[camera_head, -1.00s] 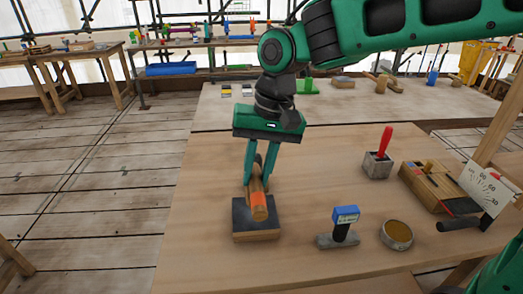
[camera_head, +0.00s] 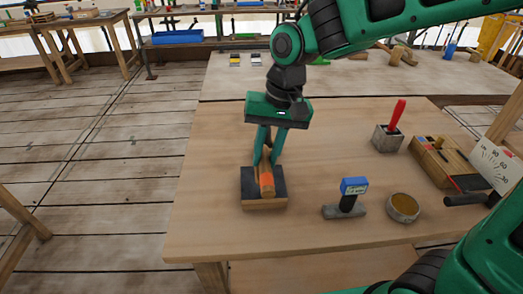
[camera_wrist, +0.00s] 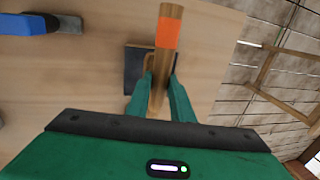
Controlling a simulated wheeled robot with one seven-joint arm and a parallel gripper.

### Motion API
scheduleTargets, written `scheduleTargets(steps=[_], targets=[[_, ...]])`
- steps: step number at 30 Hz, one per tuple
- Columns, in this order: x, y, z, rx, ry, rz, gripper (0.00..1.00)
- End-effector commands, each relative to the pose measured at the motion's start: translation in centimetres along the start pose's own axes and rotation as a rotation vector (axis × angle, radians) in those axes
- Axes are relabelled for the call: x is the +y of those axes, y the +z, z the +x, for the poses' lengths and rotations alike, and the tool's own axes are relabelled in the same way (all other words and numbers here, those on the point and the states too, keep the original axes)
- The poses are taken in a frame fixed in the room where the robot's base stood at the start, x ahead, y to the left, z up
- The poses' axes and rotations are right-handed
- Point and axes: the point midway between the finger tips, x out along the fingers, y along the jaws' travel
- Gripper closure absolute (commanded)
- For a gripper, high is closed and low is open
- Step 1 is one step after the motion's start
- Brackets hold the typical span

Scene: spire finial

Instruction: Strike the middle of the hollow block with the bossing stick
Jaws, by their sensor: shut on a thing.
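My gripper (camera_head: 265,160) is shut on the bossing stick (camera_head: 266,184), a wooden stick with an orange band. The stick points toward the front of the table and overlies the middle of the hollow block (camera_head: 249,192). The block is a low wooden piece with a dark top, lying on the table, and the stick hides part of that top. I cannot tell whether stick and block touch. In the wrist view, the stick (camera_wrist: 167,50) passes between the fingers, its orange end beyond them. The dark block (camera_wrist: 133,70) shows behind it.
To the right on the table (camera_head: 210,200) stand a blue-topped tool (camera_head: 353,187), a round tin (camera_head: 403,207), a grey block with a red handle (camera_head: 388,138) and a wooden box (camera_head: 441,160). A white dial card (camera_head: 492,172) stands at the right edge. The table left of the block is clear.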

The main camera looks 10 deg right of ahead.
Motion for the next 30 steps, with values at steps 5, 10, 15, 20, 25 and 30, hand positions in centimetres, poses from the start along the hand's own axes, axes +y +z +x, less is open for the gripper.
scheduleTargets(steps=[5, 10, 15, 20, 25, 30], targets=[[0.0, 0.0, 0.0, 0.0, 0.0, 0.0, 1.0], [0.0, 0.0, 0.1, -0.001, 0.0, 0.0, 1.0], [0.3, 0.1, 1.7, -0.004, 0.001, 0.0, 1.0], [0.7, 0.0, 3.4, -0.003, 0.002, 0.002, 1.0], [0.7, 0.0, 3.7, -0.001, 0.0, 0.0, 1.0], [0.6, 0.0, 3.7, -0.001, 0.0, -0.001, 1.0]])
